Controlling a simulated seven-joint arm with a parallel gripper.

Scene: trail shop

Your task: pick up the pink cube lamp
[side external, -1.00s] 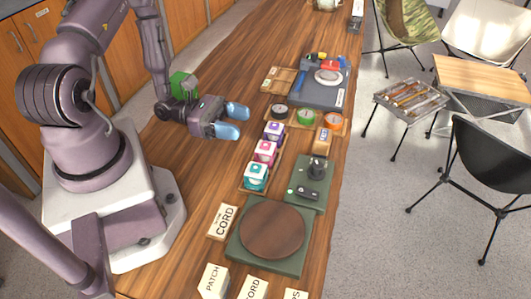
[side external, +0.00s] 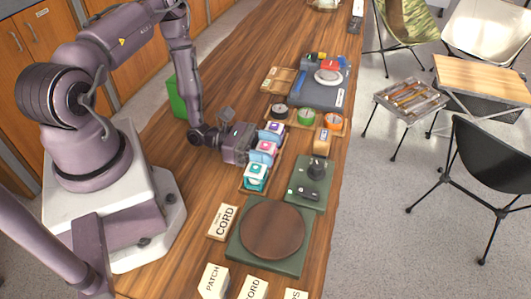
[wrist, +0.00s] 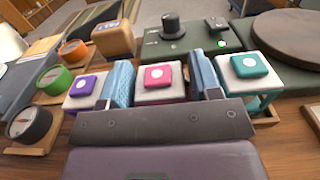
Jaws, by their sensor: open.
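The pink cube lamp (wrist: 160,80) has a white top and a pink button with a white dot. It stands in the middle of a row, between the purple cube lamp (wrist: 88,91) and the teal cube lamp (wrist: 250,68). It also shows in the side external view (side external: 265,149), partly hidden by my gripper. My gripper (wrist: 161,83) is open. Its blue fingers stand on either side of the pink lamp, in the gaps to its neighbours. I cannot tell whether they touch it.
Compasses (wrist: 30,124) stand beside the purple lamp. A green board (wrist: 178,46) with a black knob lies behind the row, and a round brown disc (wrist: 290,36) is at the right. Bare wooden table (side external: 180,154) is free on my arm's side.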

